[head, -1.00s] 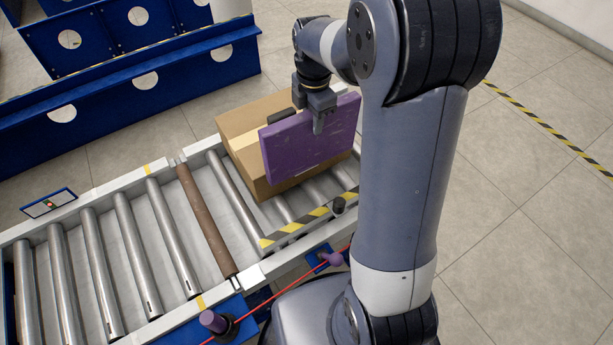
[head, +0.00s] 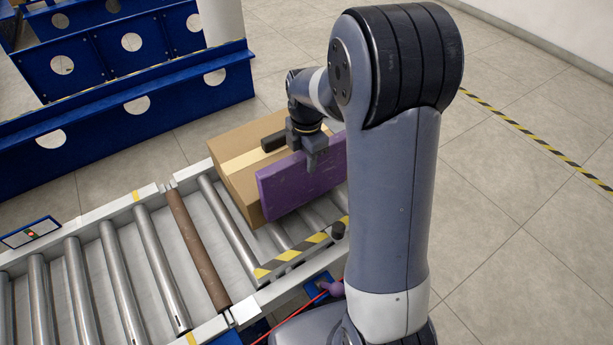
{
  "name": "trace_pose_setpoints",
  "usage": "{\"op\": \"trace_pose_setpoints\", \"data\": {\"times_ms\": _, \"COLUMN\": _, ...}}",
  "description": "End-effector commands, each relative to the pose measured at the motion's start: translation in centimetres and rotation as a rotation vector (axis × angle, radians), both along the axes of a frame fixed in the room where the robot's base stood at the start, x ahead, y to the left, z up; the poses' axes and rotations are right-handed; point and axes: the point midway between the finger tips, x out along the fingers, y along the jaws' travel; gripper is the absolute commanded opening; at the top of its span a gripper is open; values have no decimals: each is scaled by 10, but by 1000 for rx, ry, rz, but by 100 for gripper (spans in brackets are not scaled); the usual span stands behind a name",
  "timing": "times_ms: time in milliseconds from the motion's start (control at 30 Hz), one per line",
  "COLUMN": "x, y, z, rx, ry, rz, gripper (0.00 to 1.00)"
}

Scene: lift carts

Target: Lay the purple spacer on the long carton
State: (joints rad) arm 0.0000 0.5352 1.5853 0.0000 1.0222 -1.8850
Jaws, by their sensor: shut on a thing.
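The purple spacer (head: 290,187) is a flat slab, held on edge with its broad face toward the camera. My gripper (head: 312,165) is shut on its upper edge. The long carton (head: 240,185), brown cardboard with a pale tape strip, sits on the roller conveyor just behind the spacer. The spacer covers much of the carton's near side, and my arm hides the right part of both. Whether the spacer touches the carton cannot be told.
The roller conveyor (head: 153,187) runs to the left, with one brown roller (head: 197,249) among the steel ones. Blue panels (head: 130,115) with round holes stand behind. Grey floor at the right is clear.

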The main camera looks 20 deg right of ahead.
Motion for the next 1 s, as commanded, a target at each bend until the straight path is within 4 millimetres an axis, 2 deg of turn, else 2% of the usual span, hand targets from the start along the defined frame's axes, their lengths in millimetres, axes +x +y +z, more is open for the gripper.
{"op": "trace_pose_setpoints", "data": {"times_ms": 367, "x": 0, "y": 0, "z": -47, "rx": 0, "ry": -1, "rz": 0, "gripper": 0}}
{"op": "trace_pose_setpoints", "data": {"times_ms": 767, "x": 1, "y": 0, "z": -52, "rx": 0, "ry": -3, "rz": 0, "gripper": 0}}
{"op": "trace_pose_setpoints", "data": {"times_ms": 800, "x": 0, "y": 0, "z": -52, "rx": 0, "ry": -1, "rz": 0, "gripper": 30}}
{"op": "trace_pose_setpoints", "data": {"times_ms": 1000, "x": 0, "y": 0, "z": -52, "rx": 0, "ry": -1, "rz": 0, "gripper": 47}}
